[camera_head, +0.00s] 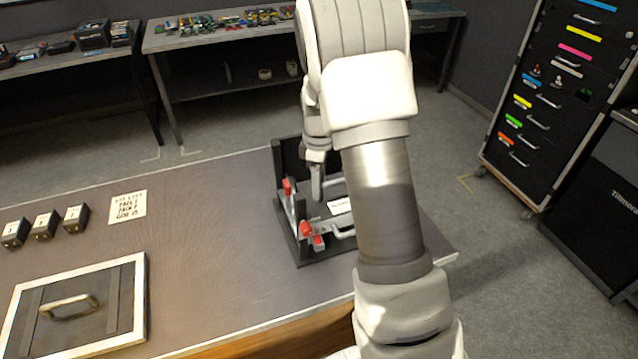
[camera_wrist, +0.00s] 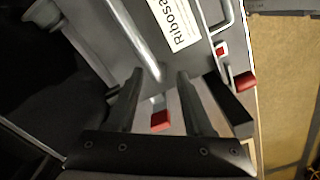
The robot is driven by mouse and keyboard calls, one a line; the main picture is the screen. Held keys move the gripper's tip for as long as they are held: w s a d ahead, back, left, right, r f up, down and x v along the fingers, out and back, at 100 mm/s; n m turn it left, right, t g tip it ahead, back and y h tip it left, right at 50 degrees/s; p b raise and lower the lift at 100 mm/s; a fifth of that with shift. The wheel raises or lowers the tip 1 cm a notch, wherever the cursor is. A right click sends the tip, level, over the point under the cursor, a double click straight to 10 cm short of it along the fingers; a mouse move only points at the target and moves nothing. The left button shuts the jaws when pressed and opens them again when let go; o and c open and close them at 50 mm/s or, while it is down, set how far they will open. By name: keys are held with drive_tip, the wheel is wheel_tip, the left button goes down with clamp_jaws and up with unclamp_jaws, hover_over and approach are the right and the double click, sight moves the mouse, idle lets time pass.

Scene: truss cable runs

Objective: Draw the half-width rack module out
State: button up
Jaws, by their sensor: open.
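The half-width rack module, with a white label (camera_head: 340,206), sits in a dark rack frame (camera_head: 292,158) near the right end of the table. Its grey face (camera_wrist: 205,62) fills the upper middle of the wrist view, with a label reading "Ribosa…" (camera_wrist: 176,22). A silver bar handle (camera_wrist: 133,40) slants across that view. My gripper (camera_wrist: 160,75) is open, with its fingertips close to the lower end of that handle. A red latch tab (camera_wrist: 160,121) shows between the fingers; I cannot tell whether they touch anything. My arm hides part of the rack in the head view.
More red latch parts (camera_head: 306,229) are at the rack's front. A thinner handle (camera_wrist: 229,18) and another red tab (camera_wrist: 246,82) lie right of the label. A panel with a handle (camera_head: 75,305), small black blocks (camera_head: 44,225) and a note card (camera_head: 127,207) lie left. The middle tabletop is clear.

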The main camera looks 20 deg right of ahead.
clamp_jaws()
idle(0.3)
idle(1.2)
